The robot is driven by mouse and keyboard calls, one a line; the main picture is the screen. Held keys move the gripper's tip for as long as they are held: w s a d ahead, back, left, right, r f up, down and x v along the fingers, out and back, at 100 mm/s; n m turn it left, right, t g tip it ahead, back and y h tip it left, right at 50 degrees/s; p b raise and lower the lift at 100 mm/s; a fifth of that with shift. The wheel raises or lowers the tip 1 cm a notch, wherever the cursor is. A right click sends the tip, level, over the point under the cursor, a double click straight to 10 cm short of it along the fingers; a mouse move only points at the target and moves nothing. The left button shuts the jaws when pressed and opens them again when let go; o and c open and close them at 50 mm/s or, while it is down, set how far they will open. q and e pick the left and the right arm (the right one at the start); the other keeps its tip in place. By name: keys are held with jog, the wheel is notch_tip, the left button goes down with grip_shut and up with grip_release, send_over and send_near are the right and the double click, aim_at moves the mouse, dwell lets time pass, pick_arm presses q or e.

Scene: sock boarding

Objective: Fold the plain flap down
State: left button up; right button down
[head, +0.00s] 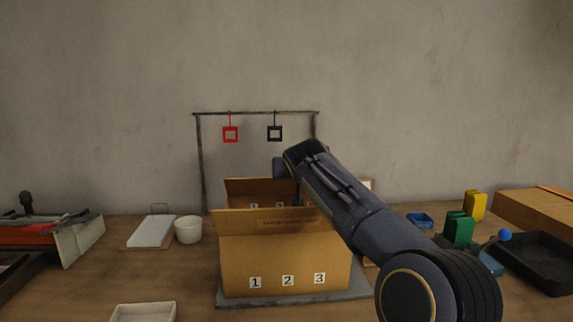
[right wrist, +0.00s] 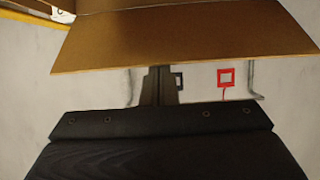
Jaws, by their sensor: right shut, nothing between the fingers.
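An open cardboard box (head: 240,260) stands at the middle of the table, with tags 1, 2 and 3 on its near wall. A near flap (head: 235,222) with faint print runs along its front top edge. A far flap (head: 245,187) without visible print stands up at the back. My right arm reaches over the box from the right and hides part of its right side. My right gripper (right wrist: 160,70) is shut and empty, with a plain cardboard flap (right wrist: 185,40) close to its fingertips; I cannot tell if they touch. My left gripper is out of view.
A rack (head: 200,160) with a red square (head: 230,134) and a black square (head: 275,133) hanging stands behind the box. A white cup (head: 188,229) and a white board (head: 151,232) are left. Green blocks (head: 459,229) and a black tray (head: 547,263) are right.

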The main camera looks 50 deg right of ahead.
jog(key=shift+s+a+f, duration=0.15)
dwell(0.6)
